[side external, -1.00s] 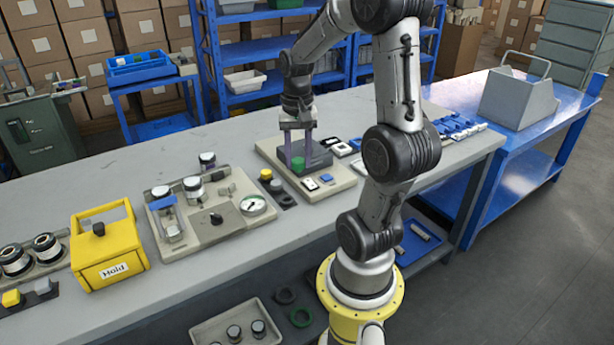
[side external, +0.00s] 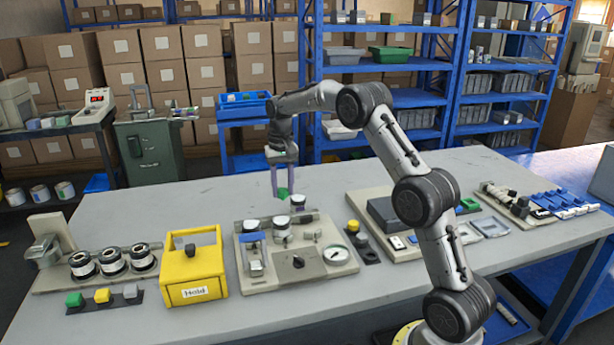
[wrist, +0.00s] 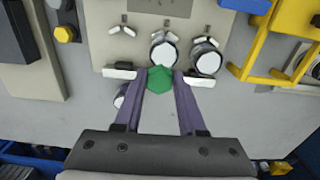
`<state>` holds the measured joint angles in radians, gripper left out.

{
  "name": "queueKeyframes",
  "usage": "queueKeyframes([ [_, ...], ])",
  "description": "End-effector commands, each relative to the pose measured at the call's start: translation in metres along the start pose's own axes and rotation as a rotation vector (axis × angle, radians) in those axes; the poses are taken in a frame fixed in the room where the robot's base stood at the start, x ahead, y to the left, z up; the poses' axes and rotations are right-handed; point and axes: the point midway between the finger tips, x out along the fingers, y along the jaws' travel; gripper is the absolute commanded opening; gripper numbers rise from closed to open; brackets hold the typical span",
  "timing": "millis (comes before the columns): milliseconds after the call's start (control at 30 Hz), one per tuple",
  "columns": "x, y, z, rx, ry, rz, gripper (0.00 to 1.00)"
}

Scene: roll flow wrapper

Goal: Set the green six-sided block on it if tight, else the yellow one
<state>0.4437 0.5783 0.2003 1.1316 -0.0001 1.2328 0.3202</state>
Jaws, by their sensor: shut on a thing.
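My gripper (side external: 284,192) is shut on the green six-sided block (side external: 282,193) and holds it in the air above the back part of the panel station. In the wrist view the green block (wrist: 160,79) sits between the two fingertips, overlapping a white-topped roll in the picture. The yellow six-sided block (side external: 353,226) stands on a small dark base right of the panel; it also shows in the wrist view (wrist: 65,33). The panel station (side external: 312,271) carries several white-topped rolls (side external: 281,229), a dark knob (side external: 298,262) and a round dial (side external: 336,254). The dial reading is too small to tell.
A yellow box marked Hold (side external: 193,270) stands left of the panel. Further left are several banded rolls (side external: 111,260) and a dark strip with green (side external: 75,299), yellow and grey pieces. A grey base with a dark block (side external: 386,212) is at right.

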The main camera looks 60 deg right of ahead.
Motion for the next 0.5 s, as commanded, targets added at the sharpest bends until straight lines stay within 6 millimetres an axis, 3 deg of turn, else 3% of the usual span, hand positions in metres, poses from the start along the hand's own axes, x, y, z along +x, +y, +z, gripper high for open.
queueKeyframes([
  [133,0.008,-0.008,0.004,-0.017,0.001,0.000,0.00],
  [500,0.035,-0.008,0.004,-0.017,-0.001,0.000,0.00],
])
